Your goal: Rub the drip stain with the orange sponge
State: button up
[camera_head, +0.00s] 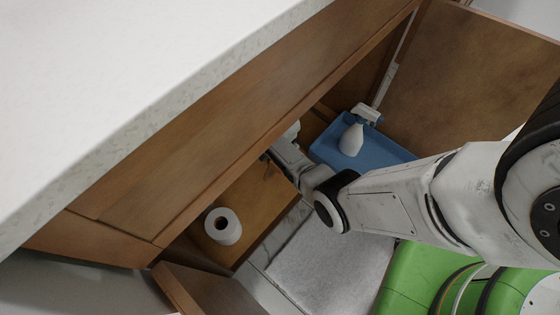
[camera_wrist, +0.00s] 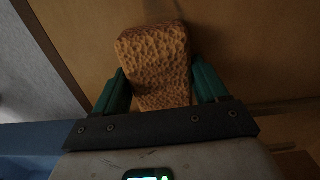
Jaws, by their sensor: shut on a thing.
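The orange sponge (camera_wrist: 155,62) is a porous block that shows in the wrist view, held between the two teal fingers of my gripper (camera_wrist: 160,88). My gripper is shut on it. Brown wood of the cabinet lies behind and around the sponge, close to it; I cannot tell whether they touch. In the head view my arm reaches into the open cabinet under the counter, and its end is in shadow at the cabinet's inside. The sponge is hidden there. I see no drip stain in either view.
A blue tray (camera_head: 375,152) holding a white spray bottle (camera_head: 352,138) sits in the cabinet, right of my arm's end. A toilet roll (camera_head: 223,226) stands left on the cabinet floor (camera_head: 255,205). The counter (camera_head: 110,90) overhangs; open doors (camera_head: 465,70) flank the opening. A grey mat (camera_head: 335,265) lies in front.

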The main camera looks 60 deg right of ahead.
aim_at(265, 182)
jog(key=shift+s+d+f, duration=0.15)
jog(key=shift+s+d, duration=0.05)
jog(key=shift+d, duration=0.1)
jog(key=shift+w+a+r+p, duration=0.15)
jog(key=shift+a+p, duration=0.35)
jog(key=shift+a, duration=0.35)
jog(key=shift+w+a+r+p, duration=0.15)
jog(key=shift+a+p, duration=0.3)
jog(key=shift+a, duration=0.35)
jog(key=shift+w+a+f+p, duration=0.1)
jog(key=shift+w+a+p, duration=0.15)
jog(key=shift+a, duration=0.75)
jog(key=shift+w+a+f+p, duration=0.1)
jog(key=shift+w+a+p, duration=0.1)
jog(key=shift+a, duration=0.75)
jog(key=shift+w+a+p, duration=0.2)
jog(key=shift+a, duration=0.7)
jog(key=shift+w+a+p, duration=0.15)
jog(key=shift+a+p, duration=0.05)
jog(key=shift+a, duration=0.7)
jog(key=shift+r, duration=0.1)
notch_tip(265, 182, up, 6)
jog(key=p, duration=0.6)
